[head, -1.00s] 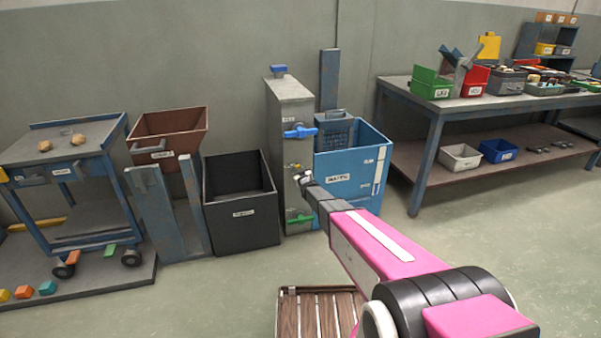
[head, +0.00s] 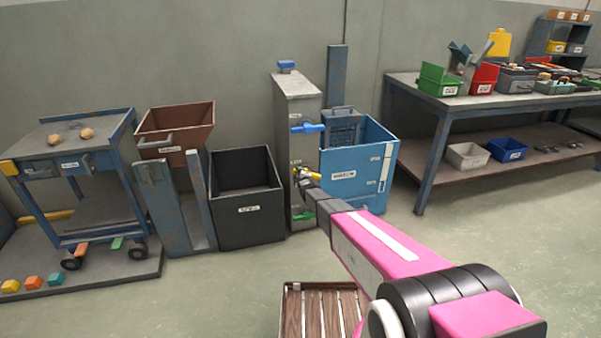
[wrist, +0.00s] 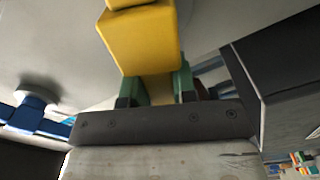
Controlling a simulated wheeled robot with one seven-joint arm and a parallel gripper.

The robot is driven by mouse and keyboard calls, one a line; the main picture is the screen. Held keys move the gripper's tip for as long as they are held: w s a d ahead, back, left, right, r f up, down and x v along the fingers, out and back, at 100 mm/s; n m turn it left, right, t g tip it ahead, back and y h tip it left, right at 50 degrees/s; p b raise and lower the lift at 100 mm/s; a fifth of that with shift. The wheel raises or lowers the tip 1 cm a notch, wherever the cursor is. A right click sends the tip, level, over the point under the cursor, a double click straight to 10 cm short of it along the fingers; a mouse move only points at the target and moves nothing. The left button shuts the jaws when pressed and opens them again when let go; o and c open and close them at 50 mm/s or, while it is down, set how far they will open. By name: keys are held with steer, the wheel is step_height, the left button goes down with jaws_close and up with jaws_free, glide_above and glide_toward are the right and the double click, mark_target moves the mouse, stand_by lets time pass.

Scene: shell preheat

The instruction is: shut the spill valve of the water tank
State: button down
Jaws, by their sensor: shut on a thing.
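A tall grey tank-like column (head: 304,100) stands against the wall with a blue lever (head: 307,128) high on its front. A yellow lever (head: 313,176) is at mid height and a green lever (head: 301,216) near the bottom. Their labels are too small to read. My gripper (head: 304,174) is at the yellow lever, and its fingers partly hide it in the head view. In the wrist view, my gripper (wrist: 158,88) is shut on the yellow lever (wrist: 140,40), with one green-padded finger on each side. The blue lever (wrist: 32,112) shows at left there.
A blue bin (head: 345,165) stands close at the column's right and a black bin (head: 247,215) at its left. A slatted wooden pallet (head: 290,310) lies on the floor under my arm. The floor between the pallet and the bins is clear.

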steer(key=shift+a+f+n, duration=0.1)
steer(key=shift+f+n, duration=0.4)
steer(key=shift+n, duration=0.6)
steer(key=shift+a+f+n, duration=0.1)
steer(key=shift+f+n, duration=0.35)
steer(key=shift+n, duration=0.65)
steer(key=c, duration=0.9)
jaws_free()
steer(key=shift+s, duration=0.15)
steer(key=v, duration=1)
steer(key=shift+s+d, duration=0.15)
steer(key=shift+s, duration=0.1)
